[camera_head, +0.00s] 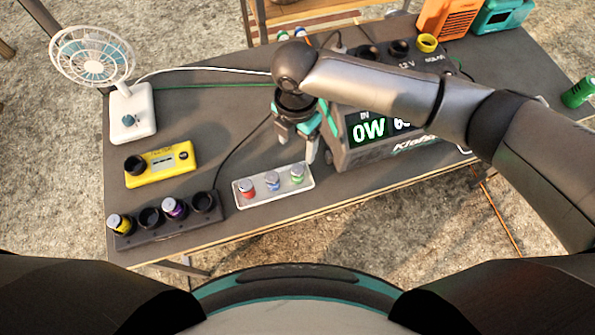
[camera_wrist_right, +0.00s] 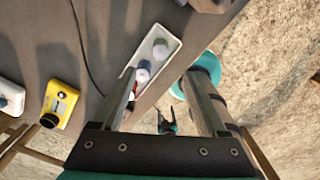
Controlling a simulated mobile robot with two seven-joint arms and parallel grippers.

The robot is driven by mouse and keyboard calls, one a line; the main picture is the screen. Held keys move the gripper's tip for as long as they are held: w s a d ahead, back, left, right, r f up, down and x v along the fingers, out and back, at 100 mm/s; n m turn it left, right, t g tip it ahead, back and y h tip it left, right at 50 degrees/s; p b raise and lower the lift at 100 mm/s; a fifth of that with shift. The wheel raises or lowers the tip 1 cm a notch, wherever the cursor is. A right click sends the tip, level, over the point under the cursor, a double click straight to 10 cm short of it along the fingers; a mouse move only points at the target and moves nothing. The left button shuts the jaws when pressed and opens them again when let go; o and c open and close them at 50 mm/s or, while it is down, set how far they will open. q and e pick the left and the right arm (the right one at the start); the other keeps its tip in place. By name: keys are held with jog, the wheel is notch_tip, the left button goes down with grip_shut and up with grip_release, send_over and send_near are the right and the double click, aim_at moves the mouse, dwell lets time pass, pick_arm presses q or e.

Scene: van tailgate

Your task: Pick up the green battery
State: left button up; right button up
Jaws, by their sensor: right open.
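The green battery (camera_head: 297,173) stands upright at the right end of a small white tray (camera_head: 243,201). A blue battery (camera_head: 272,182) stands in the middle of the tray and a red battery (camera_head: 246,187) at the left end. My right gripper (camera_head: 297,150) is open and empty, above and just behind the tray's right part, near the green battery.
A power station (camera_head: 352,158) stands right of the gripper, partly behind my right arm. A yellow tester (camera_head: 160,167), a black holder (camera_head: 180,229) with batteries and a white fan (camera_head: 130,110) are on the left. The table's front edge is close to the tray.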

jog(key=b, duration=0.1)
send_over(297, 168)
notch_tip(297, 168, down, 7)
jog(key=shift+r, duration=0.1)
jog(key=shift+s+f+b, duration=0.1)
jog(key=shift+f+b, duration=0.6)
jog(key=shift+f, duration=2)
jog(key=shift+c, duration=0.3)
grip_shut()
